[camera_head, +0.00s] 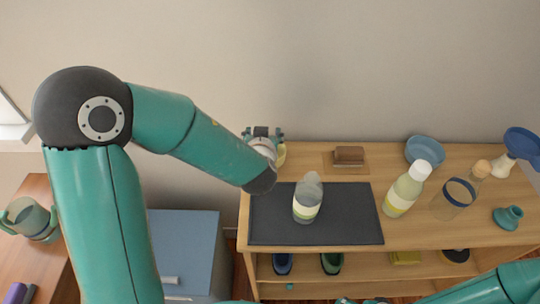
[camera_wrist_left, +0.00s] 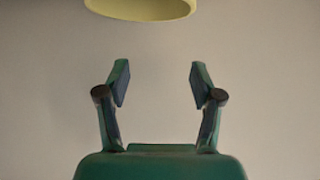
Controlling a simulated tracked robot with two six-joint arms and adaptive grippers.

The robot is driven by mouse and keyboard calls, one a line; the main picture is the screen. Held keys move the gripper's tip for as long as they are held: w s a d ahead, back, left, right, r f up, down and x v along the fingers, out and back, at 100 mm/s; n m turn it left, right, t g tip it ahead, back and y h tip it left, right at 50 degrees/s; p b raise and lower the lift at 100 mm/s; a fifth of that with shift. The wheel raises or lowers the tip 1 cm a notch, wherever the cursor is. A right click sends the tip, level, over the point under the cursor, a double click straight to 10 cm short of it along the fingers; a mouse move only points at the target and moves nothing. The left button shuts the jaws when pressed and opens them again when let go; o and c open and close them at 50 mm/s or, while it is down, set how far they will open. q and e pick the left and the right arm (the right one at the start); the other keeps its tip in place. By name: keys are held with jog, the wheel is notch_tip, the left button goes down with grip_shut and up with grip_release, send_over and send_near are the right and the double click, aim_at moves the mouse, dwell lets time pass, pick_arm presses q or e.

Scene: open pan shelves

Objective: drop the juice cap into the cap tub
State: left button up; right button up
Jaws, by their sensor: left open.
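My left gripper (camera_head: 263,132) is open at the back left corner of the shelf top. In the left wrist view its two fingers (camera_wrist_left: 158,82) stand apart with nothing between them. A pale yellow round rim, perhaps of the cap tub (camera_wrist_left: 140,10), shows at the top of that view, beyond the fingertips. A yellow edge also shows beside the gripper in the head view (camera_head: 282,154), mostly hidden by the wrist. I cannot make out a loose juice cap. A clear bottle with a yellow-green label (camera_head: 306,203) stands on the dark mat; no cap is visible on it.
The dark mat (camera_head: 345,225) is otherwise bare. A white-capped bottle (camera_head: 404,190), a blue bowl (camera_head: 424,150), a clear jar (camera_head: 452,200) and a brown block (camera_head: 348,154) stand around it. My right arm crosses the lower right; teal parts at the bottom edge may be its gripper.

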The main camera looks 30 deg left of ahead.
pick_arm(q)
jog(key=v, duration=0.7)
jog(key=shift+s, duration=0.2)
